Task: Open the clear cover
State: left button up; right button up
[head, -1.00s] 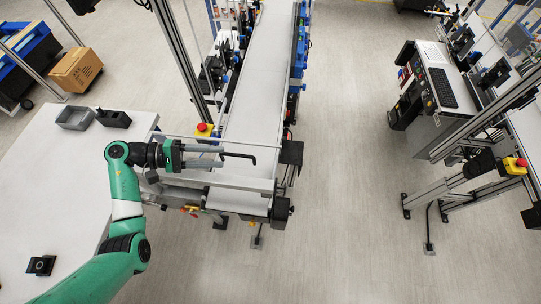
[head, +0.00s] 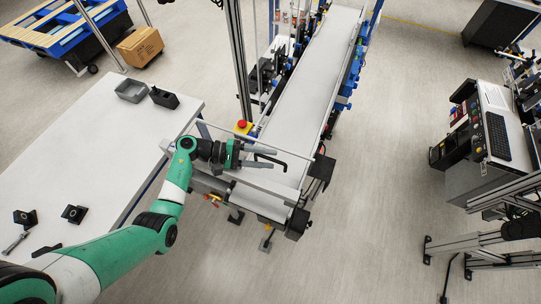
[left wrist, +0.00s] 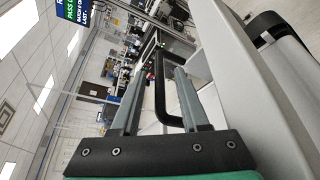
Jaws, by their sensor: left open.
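The clear cover is hard to make out at the near end of the conveyor. A thin pale bar (head: 285,149) runs across the belt there, and a black bent handle (head: 273,160) sticks out over the belt. My left gripper (head: 264,158) is open at this handle, its fingers pointing right. My right gripper is not in view.
The white conveyor belt (head: 310,90) runs away toward the back. A red emergency button (head: 241,124) stands left of it. A white table (head: 90,160) with grey and black parts is at the left. Open floor (head: 370,210) lies right of the conveyor.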

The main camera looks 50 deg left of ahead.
pick_arm(q)
jog(key=shift+x, duration=0.75)
jog(key=shift+c, duration=0.3)
grip_shut()
dwell(0.5)
